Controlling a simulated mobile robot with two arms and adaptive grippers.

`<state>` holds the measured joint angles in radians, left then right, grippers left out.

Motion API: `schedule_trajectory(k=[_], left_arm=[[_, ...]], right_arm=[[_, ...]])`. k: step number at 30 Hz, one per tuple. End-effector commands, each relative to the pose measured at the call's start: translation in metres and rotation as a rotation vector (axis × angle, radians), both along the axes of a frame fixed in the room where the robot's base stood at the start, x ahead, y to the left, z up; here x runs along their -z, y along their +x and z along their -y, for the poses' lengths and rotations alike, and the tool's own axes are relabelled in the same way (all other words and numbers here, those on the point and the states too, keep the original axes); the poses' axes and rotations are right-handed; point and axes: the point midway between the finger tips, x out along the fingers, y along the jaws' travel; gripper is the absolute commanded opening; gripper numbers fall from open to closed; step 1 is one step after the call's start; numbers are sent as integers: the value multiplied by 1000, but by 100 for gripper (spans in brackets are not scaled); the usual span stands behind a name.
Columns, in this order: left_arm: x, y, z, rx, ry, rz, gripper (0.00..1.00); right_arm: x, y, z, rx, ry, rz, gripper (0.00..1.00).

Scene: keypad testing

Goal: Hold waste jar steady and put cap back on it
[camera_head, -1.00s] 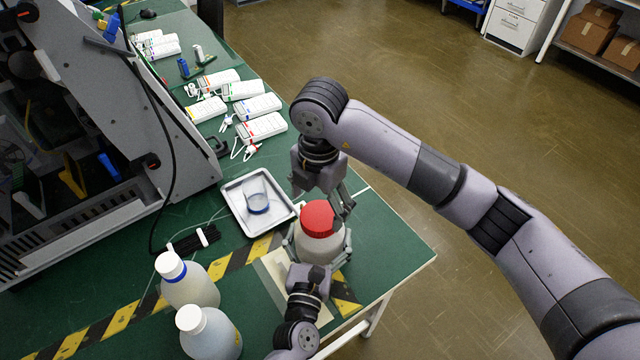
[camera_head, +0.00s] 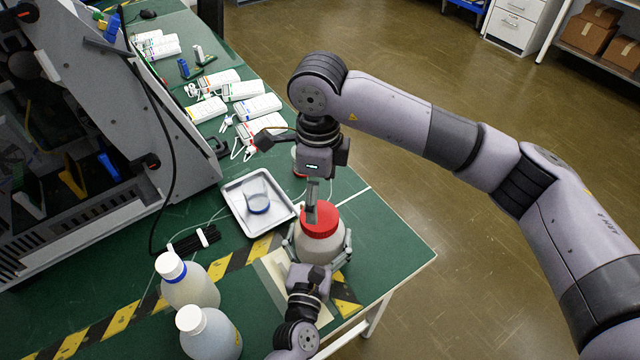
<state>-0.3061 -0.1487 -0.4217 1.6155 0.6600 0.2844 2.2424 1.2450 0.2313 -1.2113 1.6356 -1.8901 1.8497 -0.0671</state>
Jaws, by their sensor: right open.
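The waste jar (camera_head: 322,252) is a pale, rounded jar standing upright near the right edge of the green table. The red cap (camera_head: 332,222) sits level on top of its mouth; I cannot tell whether it is screwed tight. My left gripper (camera_head: 320,256) comes from the front of the jar, with a finger along each side of the body, shut on it. My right gripper (camera_head: 311,208) is open and points down over the cap. One finger shows in front of the cap's far left part; I cannot tell whether it touches. Its other finger is hidden.
Two white-capped bottles (camera_head: 190,284) (camera_head: 212,336) stand at front left. Several white keypad devices (camera_head: 258,107) lie behind. The table's right edge is close to the jar.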

Motion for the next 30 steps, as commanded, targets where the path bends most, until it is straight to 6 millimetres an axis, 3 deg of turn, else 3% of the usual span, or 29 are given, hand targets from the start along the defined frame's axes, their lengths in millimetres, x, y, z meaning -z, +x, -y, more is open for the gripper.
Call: schedule_trajectory(k=[6,13,18,30], left_arm=[[0,0,-1,-2,2,1,12],[0,0,-1,-2,1,1,12],[0,0,-1,-1,1,1,12],[0,0,-1,-1,1,1,12]], right_arm=[[-8,0,2,-415,-8,-1,80],[-13,-1,3,-708,-10,-5,80],[-14,-2,4,-789,-10,-6,80],[-11,-2,4,-795,-10,-7,80]])
